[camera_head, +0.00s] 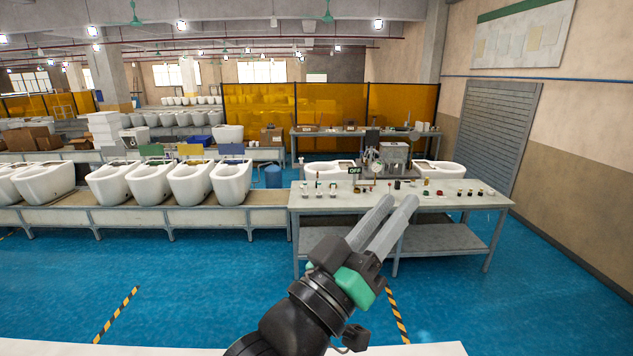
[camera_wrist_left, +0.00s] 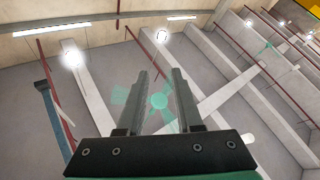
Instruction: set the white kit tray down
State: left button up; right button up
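I cannot make out a white kit tray for certain in either view. A plain white surface (camera_head: 430,349) is cut off by the bottom edge of the head view, and I cannot tell whether it is a tray or a table. My left gripper (camera_head: 399,199) is raised above it, pointing up and away. In the left wrist view its two grey fingers (camera_wrist_left: 160,71) stand apart with nothing between them, against the ceiling. My right gripper is in neither view.
A grey workbench (camera_head: 450,200) with gauges and small parts stands ahead. A conveyor (camera_head: 262,196) carrying several white toilets (camera_head: 231,181) runs to the left. The blue floor (camera_head: 200,290) between is clear, with striped floor markings.

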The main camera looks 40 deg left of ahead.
pick_arm(q)
jog(key=s+r+m+t, duration=0.4)
jog(key=s+r, duration=0.6)
jog(key=s, duration=0.3)
jog(key=shift+s+a+r+m+t, duration=0.2)
jog(key=shift+s+r+m+t, duration=0.1)
jog(key=shift+s+r+m, duration=0.15)
jog(key=shift+w, duration=0.1)
notch_tip(320, 180, down, 42)
jog(key=b, duration=4.1)
jog(key=shift+b, duration=0.4)
